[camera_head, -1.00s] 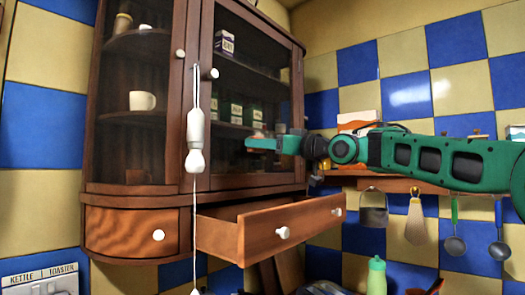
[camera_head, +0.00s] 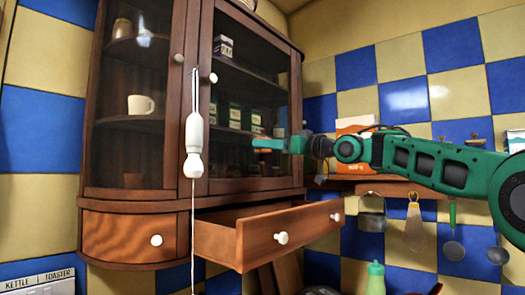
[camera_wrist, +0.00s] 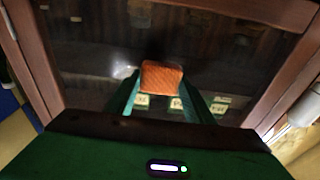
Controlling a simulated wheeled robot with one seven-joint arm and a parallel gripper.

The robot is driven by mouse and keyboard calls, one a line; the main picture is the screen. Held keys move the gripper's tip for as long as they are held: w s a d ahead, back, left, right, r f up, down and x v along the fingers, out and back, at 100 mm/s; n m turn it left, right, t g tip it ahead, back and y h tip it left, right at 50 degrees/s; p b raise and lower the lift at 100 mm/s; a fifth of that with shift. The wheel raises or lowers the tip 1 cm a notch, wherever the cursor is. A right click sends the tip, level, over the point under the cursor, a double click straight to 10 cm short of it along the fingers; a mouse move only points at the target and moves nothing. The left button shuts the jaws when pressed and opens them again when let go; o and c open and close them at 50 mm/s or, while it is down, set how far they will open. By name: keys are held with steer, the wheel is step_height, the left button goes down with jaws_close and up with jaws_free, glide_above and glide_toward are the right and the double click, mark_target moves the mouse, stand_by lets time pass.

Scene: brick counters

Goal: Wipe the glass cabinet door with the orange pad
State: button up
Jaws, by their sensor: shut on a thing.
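The glass cabinet door (camera_head: 250,95) is the right, dark-framed pane of the brown wall cabinet, and it looks shut. In the wrist view its glass (camera_wrist: 85,75) fills most of the picture, with a bright reflection left of the pad. My gripper (camera_head: 264,145) is in front of the lower right part of this door. It is shut on the orange pad (camera_wrist: 162,77), which shows between the green fingertips in the wrist view. The pad is hard to make out in the head view. I cannot tell whether it touches the glass.
An open drawer (camera_head: 268,239) juts out below the door. A white pendant (camera_head: 194,133) hangs on a cord before the cabinet, left of my gripper. The door knob (camera_head: 212,78) is above it. A shelf with hanging utensils (camera_head: 414,226) is at the right.

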steer(key=w+d, duration=0.4)
steer(key=w, duration=0.2)
steer(key=shift+d, duration=0.3)
stand_by(0.4)
steer(key=v, duration=0.6)
steer(key=shift+r, duration=0.35)
stand_by(0.5)
steer(key=v, duration=0.3)
steer(key=shift+r, duration=0.2)
stand_by(0.4)
